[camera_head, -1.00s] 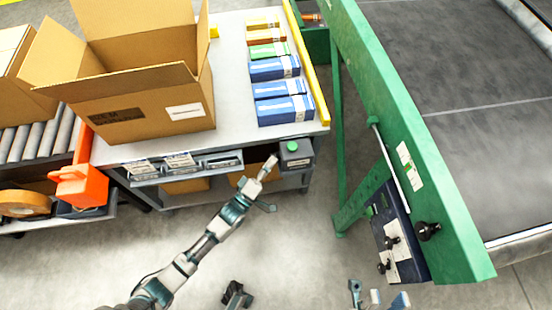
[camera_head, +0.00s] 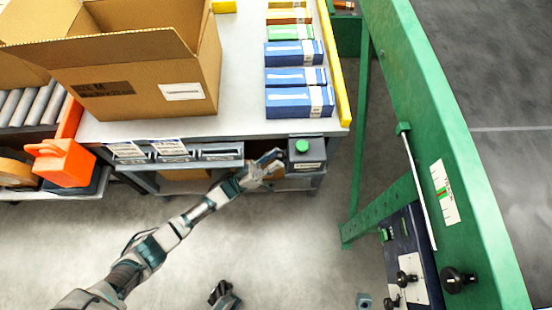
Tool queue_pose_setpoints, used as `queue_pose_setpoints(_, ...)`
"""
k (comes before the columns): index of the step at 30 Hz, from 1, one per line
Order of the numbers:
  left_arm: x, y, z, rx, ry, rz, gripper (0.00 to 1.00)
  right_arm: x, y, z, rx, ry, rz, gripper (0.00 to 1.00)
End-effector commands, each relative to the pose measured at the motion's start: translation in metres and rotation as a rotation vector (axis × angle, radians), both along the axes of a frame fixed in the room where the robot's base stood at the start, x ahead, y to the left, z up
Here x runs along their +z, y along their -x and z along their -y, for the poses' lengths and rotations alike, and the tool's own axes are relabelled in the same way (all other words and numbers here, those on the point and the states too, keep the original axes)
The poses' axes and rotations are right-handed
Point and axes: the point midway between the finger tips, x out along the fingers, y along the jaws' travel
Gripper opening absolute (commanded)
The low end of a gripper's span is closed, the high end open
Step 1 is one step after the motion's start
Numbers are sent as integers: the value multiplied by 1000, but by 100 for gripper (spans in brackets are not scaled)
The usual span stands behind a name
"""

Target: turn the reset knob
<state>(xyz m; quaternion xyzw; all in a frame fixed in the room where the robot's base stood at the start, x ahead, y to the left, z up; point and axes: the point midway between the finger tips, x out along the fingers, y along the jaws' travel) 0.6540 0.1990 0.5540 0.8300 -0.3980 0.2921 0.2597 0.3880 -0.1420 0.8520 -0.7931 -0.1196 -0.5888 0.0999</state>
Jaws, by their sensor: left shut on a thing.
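Black knobs sit on the dark control panel (camera_head: 410,245) of the green machine: an upper one (camera_head: 405,278), a lower one (camera_head: 391,302), and a larger one (camera_head: 457,280) on the green frame. I cannot read which is the reset knob. A grey box with a green button (camera_head: 302,146) is at the table's front right corner. My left gripper (camera_head: 268,166) is just left of this box, away from the knobs. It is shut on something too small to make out. Only a tip of what seems my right gripper (camera_head: 364,300) shows at the bottom edge.
The grey table (camera_head: 235,80) carries an open cardboard box (camera_head: 140,80) and several small cartons (camera_head: 299,101), with a yellow rail (camera_head: 338,75) along the right edge. A green leg and brace (camera_head: 385,210) stand between table and panel.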

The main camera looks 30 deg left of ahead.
Motion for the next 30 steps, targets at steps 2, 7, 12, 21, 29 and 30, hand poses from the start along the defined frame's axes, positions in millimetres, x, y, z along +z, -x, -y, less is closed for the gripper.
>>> queue_pose_setpoints(2,1,-4,-6,11,-27,38,0,0,0,0,0,0,0,40)
queue_pose_setpoints(7,1,-4,-6,11,-75,112,0,0,0,0,0,0,1,40)
queue_pose_setpoints(12,1,-5,-6,10,-105,154,0,0,0,0,0,-2,2,40)
queue_pose_setpoints(21,1,-5,-6,9,-120,178,0,0,0,0,0,0,1,40)
queue_pose_setpoints(29,2,-5,-5,9,-120,178,0,1,0,0,0,-1,1,40)
queue_pose_setpoints(30,2,-5,-5,9,-120,178,42,0,0,0,0,-1,1,40)
